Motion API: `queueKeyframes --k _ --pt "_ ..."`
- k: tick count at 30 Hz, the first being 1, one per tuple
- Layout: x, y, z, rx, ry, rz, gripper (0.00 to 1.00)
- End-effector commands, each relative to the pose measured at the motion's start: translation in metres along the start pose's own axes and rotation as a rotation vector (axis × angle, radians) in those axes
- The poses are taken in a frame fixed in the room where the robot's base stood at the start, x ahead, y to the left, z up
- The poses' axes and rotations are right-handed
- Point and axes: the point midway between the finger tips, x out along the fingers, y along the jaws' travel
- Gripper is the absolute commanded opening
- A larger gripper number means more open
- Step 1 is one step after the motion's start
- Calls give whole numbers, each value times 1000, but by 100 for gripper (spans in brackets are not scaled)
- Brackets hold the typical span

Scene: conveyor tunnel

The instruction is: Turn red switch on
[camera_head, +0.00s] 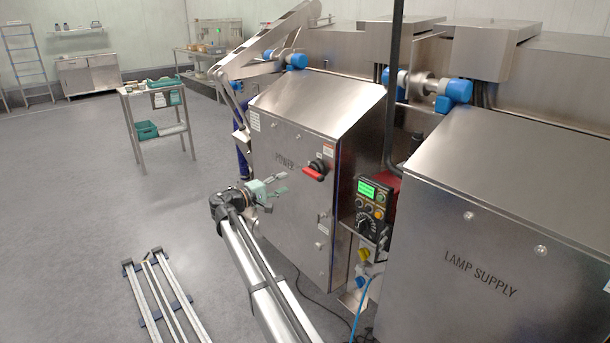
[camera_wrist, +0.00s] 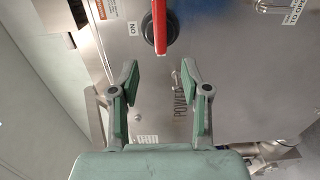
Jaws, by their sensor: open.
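The red switch (camera_head: 315,170) is a red handle on a round black base, on the front of the steel cabinet marked POWER (camera_head: 300,130). In the wrist view the red handle (camera_wrist: 160,24) stands at the top, just above and between my fingertips, with an "ON" label beside its base. My gripper (camera_head: 277,185) is green and grey, in front of the cabinet, to the left of and a little below the switch. In the wrist view my gripper (camera_wrist: 162,78) is open and empty, its fingers apart and not touching the handle.
A control box with a green screen (camera_head: 369,195) is right of the cabinet. A LAMP SUPPLY cabinet (camera_head: 480,230) fills the right. A black vertical pole (camera_head: 392,90) stands between them. Rails (camera_head: 155,290) lie on the floor at left, with open floor beyond.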

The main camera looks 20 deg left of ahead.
Motion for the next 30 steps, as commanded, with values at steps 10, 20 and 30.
queueKeyframes --k 10,20,30 --pt "69 0 -1 0 -1 -1 47" --pt "103 0 0 0 0 -1 47" --pt "106 -1 0 0 1 -1 47"
